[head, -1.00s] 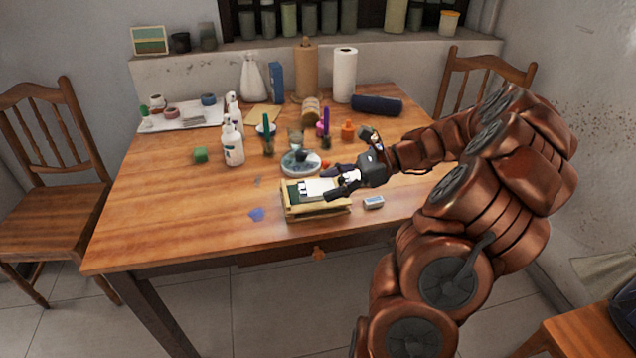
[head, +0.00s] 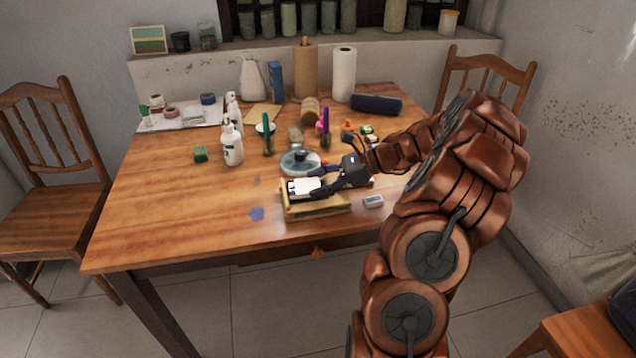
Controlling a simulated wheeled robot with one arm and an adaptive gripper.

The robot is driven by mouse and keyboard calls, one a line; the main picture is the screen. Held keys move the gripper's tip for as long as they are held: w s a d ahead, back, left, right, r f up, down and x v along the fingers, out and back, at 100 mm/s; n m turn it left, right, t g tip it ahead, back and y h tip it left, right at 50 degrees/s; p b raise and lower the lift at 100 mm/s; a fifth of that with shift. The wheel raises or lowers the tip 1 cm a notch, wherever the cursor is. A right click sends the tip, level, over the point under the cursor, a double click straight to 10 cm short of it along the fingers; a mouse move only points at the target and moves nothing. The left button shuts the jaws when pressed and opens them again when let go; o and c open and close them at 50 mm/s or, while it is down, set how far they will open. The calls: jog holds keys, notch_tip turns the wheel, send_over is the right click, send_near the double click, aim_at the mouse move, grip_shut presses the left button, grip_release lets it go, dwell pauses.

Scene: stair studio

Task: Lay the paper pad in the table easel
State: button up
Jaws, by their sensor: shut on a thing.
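The table easel (head: 318,211) is a low, light wooden box-like stand near the front edge of the table. The paper pad (head: 303,187) is a small white block with a dark edge, over the left part of the easel. My gripper (head: 318,182) comes in from the right and is shut on the pad's right side. The pad looks roughly level, low over the easel. I cannot tell whether its underside touches the easel. The gripper fingers hide part of the pad and the easel's back right.
A blue and white eraser (head: 373,201) lies just right of the easel. A round palette dish (head: 300,162) stands close behind it. The table's front left is mostly clear.

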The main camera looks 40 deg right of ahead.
jog(key=o, duration=1.4)
jog(key=shift+f, duration=0.1)
jog(key=shift+o, duration=0.2)
jog(key=v, duration=1.2)
jog(key=s+a+r+n+g+h, duration=0.2)
jog(key=s+a+n+g, duration=0.3)
jog(key=a, duration=0.9)
jog(key=a+r+n+g+h, duration=0.1)
jog(key=a+n+g, duration=0.2)
jog(key=a+n, duration=0.7)
jog(key=s+a+f+n+g+h, duration=0.15)
jog(key=s+a+h, duration=0.25)
jog(key=s+a, duration=0.5)
jog(key=s+d+f+n+h, duration=0.1)
jog(key=s+n+h, duration=0.1)
jog(key=s, duration=0.4)
jog(key=s+d+f+n+h, duration=0.1)
jog(key=s+f+n+h, duration=0.1)
jog(key=s+n, duration=0.3)
jog(key=shift+s+d+f+h, duration=0.2)
jog(key=shift+s+f+h, duration=0.15)
jog(key=shift+s, duration=0.2)
